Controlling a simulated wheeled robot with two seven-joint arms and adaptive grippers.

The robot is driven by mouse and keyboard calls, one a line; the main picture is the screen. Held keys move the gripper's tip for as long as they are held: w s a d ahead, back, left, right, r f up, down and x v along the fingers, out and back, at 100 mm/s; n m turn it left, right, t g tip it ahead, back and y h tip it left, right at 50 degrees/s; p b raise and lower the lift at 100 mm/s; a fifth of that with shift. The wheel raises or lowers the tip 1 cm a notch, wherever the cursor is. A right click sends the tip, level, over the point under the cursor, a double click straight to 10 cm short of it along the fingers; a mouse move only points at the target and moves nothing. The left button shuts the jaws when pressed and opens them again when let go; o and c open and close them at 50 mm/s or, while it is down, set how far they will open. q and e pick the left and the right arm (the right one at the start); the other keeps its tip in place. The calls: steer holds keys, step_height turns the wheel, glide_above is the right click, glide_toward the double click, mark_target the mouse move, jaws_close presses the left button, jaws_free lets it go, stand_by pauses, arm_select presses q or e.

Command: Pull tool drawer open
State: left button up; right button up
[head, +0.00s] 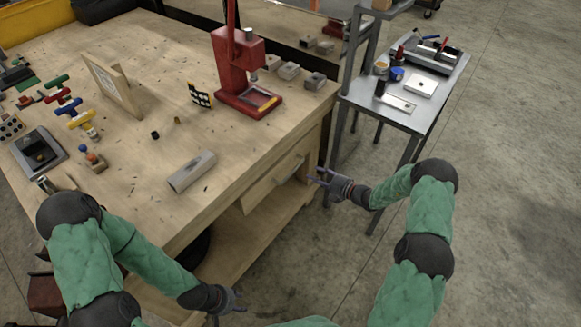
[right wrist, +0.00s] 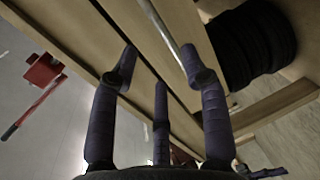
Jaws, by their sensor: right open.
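The wooden tool drawer (head: 262,193) is set under the right side of the workbench top, and its front looks about flush with the frame. Its metal bar handle (head: 291,170) also shows in the right wrist view (right wrist: 160,25). My right gripper (head: 316,177) is open just right of the handle. In the right wrist view, the bar runs between the spread fingers, closer to the right one. I cannot tell whether it touches. My left gripper (head: 241,298) is empty, low in front of the bench, with its fingers apart.
The workbench top (head: 140,170) carries a red press (head: 240,75), a metal block (head: 192,171) and several small tools. A lower shelf (head: 250,235) lies below the drawer. A grey metal side table (head: 415,118) stands behind my right arm. Open floor lies at right.

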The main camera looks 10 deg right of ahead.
mark_target(296, 168)
steer(key=b+x, duration=0.3)
steer(key=x, duration=0.7)
steer(key=shift+w+a, duration=0.1)
steer(key=shift+a, duration=0.15)
jaws_close()
